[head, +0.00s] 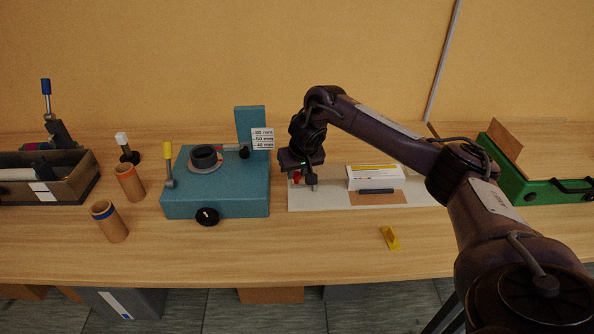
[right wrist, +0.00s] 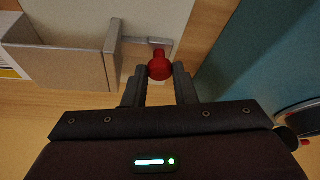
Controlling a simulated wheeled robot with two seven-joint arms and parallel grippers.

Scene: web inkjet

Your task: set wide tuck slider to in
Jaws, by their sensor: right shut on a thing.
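A pale flat board (head: 330,200) lies on the table right of the teal machine. A red knob (head: 297,177) shows at its left end, partly hidden by my right gripper (head: 303,182). In the right wrist view the red knob (right wrist: 160,68) sits between the two dark fingertips of my right gripper (right wrist: 159,78), which is shut on it. The knob joins a small grey metal piece (right wrist: 150,42) beside a folded grey-brown wall. No mark for the in position can be read. My left gripper is not in view.
The teal machine (head: 215,190) stands close to the left of my right gripper. A white box (head: 375,177) and brown card stand on the board. A yellow piece (head: 390,238) lies in front. A green device (head: 530,185) is at right, and two brown tubes are at left.

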